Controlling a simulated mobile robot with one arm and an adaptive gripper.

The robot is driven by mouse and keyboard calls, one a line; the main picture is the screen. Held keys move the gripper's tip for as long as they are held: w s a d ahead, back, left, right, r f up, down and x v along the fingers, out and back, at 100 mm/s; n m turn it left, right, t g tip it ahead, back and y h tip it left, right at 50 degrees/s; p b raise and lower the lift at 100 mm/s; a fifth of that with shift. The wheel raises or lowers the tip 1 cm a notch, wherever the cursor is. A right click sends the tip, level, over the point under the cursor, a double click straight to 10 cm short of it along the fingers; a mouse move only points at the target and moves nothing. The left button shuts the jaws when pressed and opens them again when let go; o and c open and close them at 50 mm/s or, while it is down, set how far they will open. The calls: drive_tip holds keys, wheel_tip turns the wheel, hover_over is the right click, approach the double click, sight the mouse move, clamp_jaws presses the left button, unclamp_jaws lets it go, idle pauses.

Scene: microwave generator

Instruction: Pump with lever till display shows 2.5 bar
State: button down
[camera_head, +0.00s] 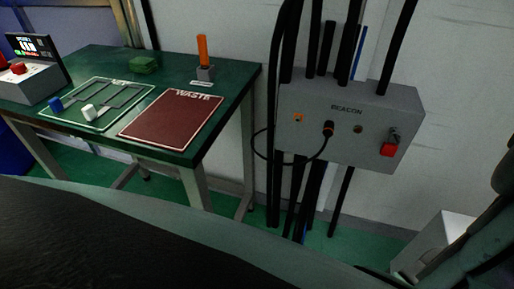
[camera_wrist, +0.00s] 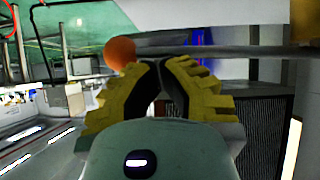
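In the wrist view, an orange ball knob (camera_wrist: 119,53) sits at the left end of a long grey bar (camera_wrist: 240,51), which looks like a lever. My gripper (camera_wrist: 161,63) has yellow fingers drawn together at the tips, right at the bar near the knob. Whether the bar lies between the tips or just beyond them cannot be told. In the head view, a small dark display (camera_head: 35,46) stands at the table's far left; its digits are too small to read. My gripper is not seen in the head view.
The green table (camera_head: 175,62) holds a red WASTE mat (camera_head: 172,121), a marked green mat (camera_head: 75,119) and an upright orange handle (camera_head: 203,50). A grey BEACON box (camera_head: 347,125) with cables and a red switch (camera_head: 388,149) hangs on the wall. A white box (camera_head: 430,240) stands at lower right.

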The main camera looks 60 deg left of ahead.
drive_tip(key=d+r+p+v, duration=0.1)
drive_tip(key=p+v, duration=0.3)
drive_tip(key=v, duration=0.7)
drive_tip(key=shift+s+r, duration=0.35)
drive_tip(key=shift+s, duration=0.15)
idle(0.3)
